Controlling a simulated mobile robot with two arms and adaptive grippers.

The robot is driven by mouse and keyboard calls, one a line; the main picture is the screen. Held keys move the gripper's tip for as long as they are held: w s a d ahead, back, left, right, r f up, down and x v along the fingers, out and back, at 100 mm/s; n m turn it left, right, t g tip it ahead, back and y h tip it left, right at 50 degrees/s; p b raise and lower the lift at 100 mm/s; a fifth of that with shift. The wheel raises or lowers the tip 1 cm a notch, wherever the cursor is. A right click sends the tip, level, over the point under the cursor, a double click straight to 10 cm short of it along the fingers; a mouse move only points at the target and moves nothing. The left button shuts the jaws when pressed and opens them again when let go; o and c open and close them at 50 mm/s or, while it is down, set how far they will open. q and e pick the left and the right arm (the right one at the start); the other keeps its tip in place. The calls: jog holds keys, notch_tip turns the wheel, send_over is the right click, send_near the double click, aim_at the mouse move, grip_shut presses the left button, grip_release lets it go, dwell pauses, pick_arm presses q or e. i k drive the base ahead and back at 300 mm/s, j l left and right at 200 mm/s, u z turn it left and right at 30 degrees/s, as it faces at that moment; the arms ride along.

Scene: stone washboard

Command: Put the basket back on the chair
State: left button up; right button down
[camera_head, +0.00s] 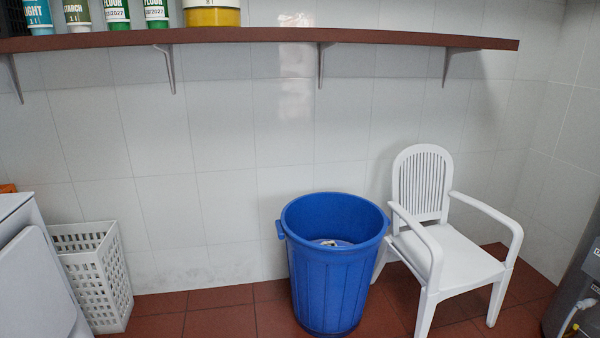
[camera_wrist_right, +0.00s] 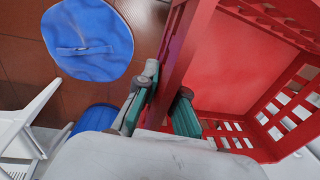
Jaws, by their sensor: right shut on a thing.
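In the right wrist view, a red plastic basket (camera_wrist_right: 225,70) with slotted sides fills the right half. My right gripper (camera_wrist_right: 167,84) is shut on its red wall, with one finger on each side. The white chair (camera_head: 452,256) with slatted back and armrests stands at the right in the head view, its seat bare. Part of the chair (camera_wrist_right: 28,125) also shows at the left edge of the right wrist view. The red basket is outside the head view. My left gripper is in neither view.
A blue bin (camera_head: 335,270) stands close to the chair's left. A white lattice basket (camera_head: 105,285) is on the floor at the left. A brown shelf (camera_head: 270,37) with containers runs above. A round blue lid-like thing (camera_wrist_right: 88,30) is over the red floor.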

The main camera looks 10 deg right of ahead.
aim_at(452, 258)
jog(key=k+l+u, duration=0.1)
jog(key=l, duration=0.3)
jog(key=l+u, duration=0.1)
jog(key=l, duration=0.3)
jog(key=k+l+u, duration=0.1)
jog(key=l, duration=0.3)
jog(key=k+l+u, duration=0.1)
jog(key=l, duration=0.3)
jog(key=k+l+u, duration=0.1)
jog(key=k+l, duration=0.15)
jog(key=l, duration=0.15)
jog(key=k+l+u, duration=0.1)
jog(key=l, duration=0.25)
jog(key=k+l+u, duration=0.1)
jog(key=l, duration=0.25)
jog(key=k, duration=0.1)
